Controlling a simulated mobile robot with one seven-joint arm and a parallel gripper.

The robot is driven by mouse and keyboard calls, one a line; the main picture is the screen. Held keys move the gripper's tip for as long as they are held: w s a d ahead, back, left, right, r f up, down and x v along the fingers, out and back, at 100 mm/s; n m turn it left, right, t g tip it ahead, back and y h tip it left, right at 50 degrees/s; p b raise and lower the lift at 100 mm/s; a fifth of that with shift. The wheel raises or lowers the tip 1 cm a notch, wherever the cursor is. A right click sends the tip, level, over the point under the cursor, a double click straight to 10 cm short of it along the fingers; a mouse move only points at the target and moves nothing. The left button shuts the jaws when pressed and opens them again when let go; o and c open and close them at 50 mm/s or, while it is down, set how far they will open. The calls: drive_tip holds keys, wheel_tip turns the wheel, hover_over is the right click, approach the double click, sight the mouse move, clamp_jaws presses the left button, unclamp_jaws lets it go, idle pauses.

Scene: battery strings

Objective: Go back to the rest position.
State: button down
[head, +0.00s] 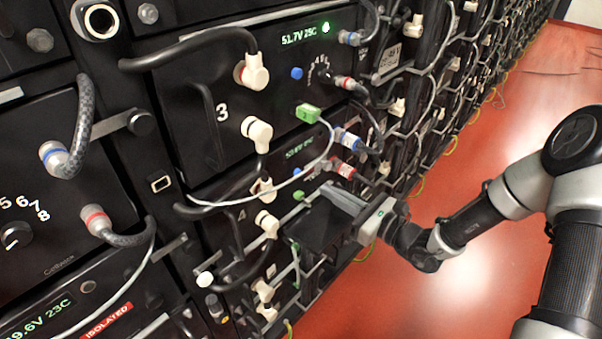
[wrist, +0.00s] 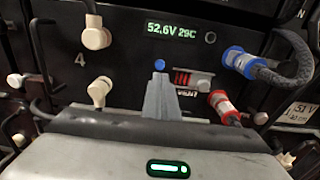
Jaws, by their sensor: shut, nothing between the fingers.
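My gripper (head: 338,199) reaches in from the right in the head view, in front of the battery module marked 4. In the wrist view its fingers (wrist: 160,100) are together with nothing between them, and they point at the front of module 4 (wrist: 125,55). The fingertips appear just below a blue button (wrist: 160,66) and left of a small panel with red marks (wrist: 190,79). I cannot tell whether they touch the front. The gripper hides the lower part of this module.
Module 3 (head: 190,125) is above, with cream plugs (head: 252,72) and a green connector (head: 308,113). Blue (wrist: 238,60) and red (wrist: 222,104) cable plugs stick out right of my fingers. A thin white cable loops nearby. The red floor (head: 470,255) at right is open.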

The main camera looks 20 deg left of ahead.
idle(0.4)
drive_tip(key=s+d+r+n+g+h, duration=0.2)
drive_tip(key=s+r+n+g, duration=0.25)
drive_tip(key=s+n, duration=0.25)
drive_tip(key=s+d+r+n+g+h, duration=0.25)
drive_tip(key=s+r+n+g, duration=0.2)
drive_tip(key=s+n, duration=0.25)
drive_tip(key=s+d+r+n+t+h, duration=0.3)
drive_tip(key=d+r+h, duration=0.1)
drive_tip(key=d, duration=0.3)
drive_tip(key=s+d+r+n+t+h, duration=0.2)
drive_tip(key=s+d+r+n+h, duration=0.15)
drive_tip(key=d, duration=0.35)
drive_tip(key=s+d+r+n+t+h, duration=0.2)
drive_tip(key=d+r+t+h, duration=0.15)
drive_tip(key=d, duration=0.45)
wheel_tip(320, 180, up, 23)
drive_tip(key=h+p, duration=0.1)
drive_tip(key=p, duration=2.1)
drive_tip(key=shift+s+f+g+p, duration=0.15)
drive_tip(key=shift+f+g+p, duration=0.05)
drive_tip(key=shift+g+p, duration=0.25)
